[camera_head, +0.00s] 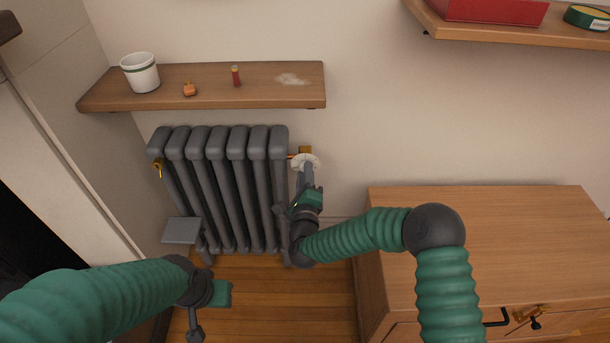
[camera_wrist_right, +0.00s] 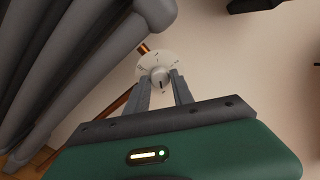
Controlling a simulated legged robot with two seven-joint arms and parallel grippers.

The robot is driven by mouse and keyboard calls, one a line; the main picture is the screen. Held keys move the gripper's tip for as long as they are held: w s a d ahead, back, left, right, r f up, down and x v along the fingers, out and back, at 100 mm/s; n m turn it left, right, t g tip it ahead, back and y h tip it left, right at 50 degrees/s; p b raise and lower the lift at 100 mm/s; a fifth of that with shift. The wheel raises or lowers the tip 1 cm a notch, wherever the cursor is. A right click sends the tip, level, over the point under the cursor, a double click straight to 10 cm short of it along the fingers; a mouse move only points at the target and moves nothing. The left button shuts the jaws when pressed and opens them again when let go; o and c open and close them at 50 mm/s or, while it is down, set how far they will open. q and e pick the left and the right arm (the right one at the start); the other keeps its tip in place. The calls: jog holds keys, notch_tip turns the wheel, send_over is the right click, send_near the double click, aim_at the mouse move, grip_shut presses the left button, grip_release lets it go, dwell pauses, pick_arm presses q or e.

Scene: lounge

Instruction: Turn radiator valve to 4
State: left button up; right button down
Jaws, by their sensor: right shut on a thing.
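The radiator valve shows in the wrist view as a pale round dial (camera_wrist_right: 148,66) with small dark markings, too small to read. At its centre is a grey knob (camera_wrist_right: 160,76) with a dark pointer line. My right gripper (camera_wrist_right: 162,88) has its two fingers on either side of the knob and is shut on it. In the head view the white dial (camera_head: 311,160) is at the upper right end of the dark grey radiator (camera_head: 227,185), with my right gripper (camera_head: 307,180) just below it. My left gripper (camera_head: 205,292) is low at the left, away from the valve; its fingers are unclear.
A wooden shelf (camera_head: 205,100) above the radiator holds a white pot (camera_head: 140,73), a small orange item (camera_head: 190,89) and a small red item (camera_head: 236,76). A wooden cabinet (camera_head: 490,240) stands right of the valve. A higher shelf (camera_head: 510,38) is at the upper right.

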jog(key=shift+s+a+f, duration=0.15)
jog(key=shift+f, duration=0.15)
jog(key=c, duration=1.2)
grip_release()
jog(key=shift+o, duration=0.5)
jog(key=shift+r, duration=0.15)
jog(key=s+p, duration=0.5)
jog(key=s, duration=1.1)
jog(key=shift+s, duration=0.35)
